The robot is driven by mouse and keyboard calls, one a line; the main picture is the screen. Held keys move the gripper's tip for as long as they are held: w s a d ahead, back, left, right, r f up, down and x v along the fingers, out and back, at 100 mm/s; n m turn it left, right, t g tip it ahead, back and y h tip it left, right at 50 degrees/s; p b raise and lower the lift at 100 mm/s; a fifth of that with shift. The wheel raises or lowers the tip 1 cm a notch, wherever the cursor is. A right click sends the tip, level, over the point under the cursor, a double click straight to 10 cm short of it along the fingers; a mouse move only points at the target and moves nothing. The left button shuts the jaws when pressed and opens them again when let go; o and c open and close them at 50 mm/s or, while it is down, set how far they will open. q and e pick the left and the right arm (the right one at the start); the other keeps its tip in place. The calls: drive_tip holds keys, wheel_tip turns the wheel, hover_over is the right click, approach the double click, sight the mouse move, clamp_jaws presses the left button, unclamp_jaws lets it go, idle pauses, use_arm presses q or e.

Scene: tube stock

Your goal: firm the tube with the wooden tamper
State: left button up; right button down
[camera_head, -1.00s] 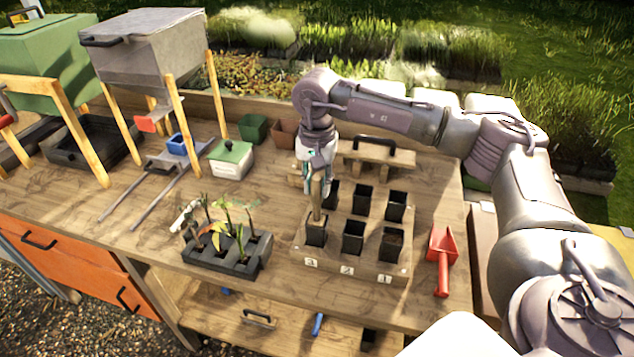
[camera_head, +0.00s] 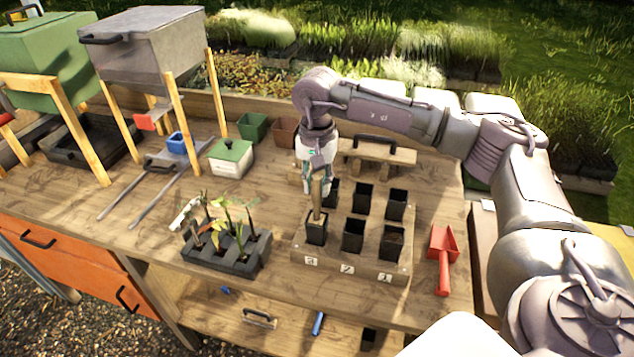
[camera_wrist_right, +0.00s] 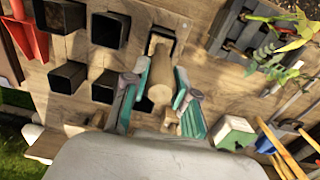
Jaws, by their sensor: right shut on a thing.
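My right gripper (camera_head: 316,180) points down over the wooden tube rack (camera_head: 298,253) and is shut on the wooden tamper (camera_head: 316,200). In the right wrist view the tamper (camera_wrist_right: 159,80) stands between the two teal-lined fingers. Its lower end is at the mouth of the black tube (camera_head: 316,232) in the front row above label 3; how far it reaches inside is hidden. Several other black square tubes stand in the rack in two rows, one of them the tube above label 1 (camera_head: 391,245). My left gripper is not in view.
A black tray of seedlings (camera_head: 226,257) stands left of the rack, and a red scoop (camera_head: 443,258) lies to its right. A wooden block with a black handle (camera_head: 377,151) is behind the rack. A green-lidded box (camera_head: 231,158) stands further left.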

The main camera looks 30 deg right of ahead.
drive_tip(key=shift+f+b, duration=0.45)
drive_tip(key=shift+b, duration=0.15)
idle(1.1)
drive_tip(key=shift+s+f, duration=0.1)
drive_tip(key=shift+f, duration=0.05)
idle(0.5)
drive_tip(key=shift+r+p, duration=0.5)
drive_tip(key=shift+r, duration=0.45)
drive_tip(key=shift+r+p, duration=2.7)
drive_tip(key=shift+r, duration=1.95)
drive_tip(key=shift+f, duration=0.1)
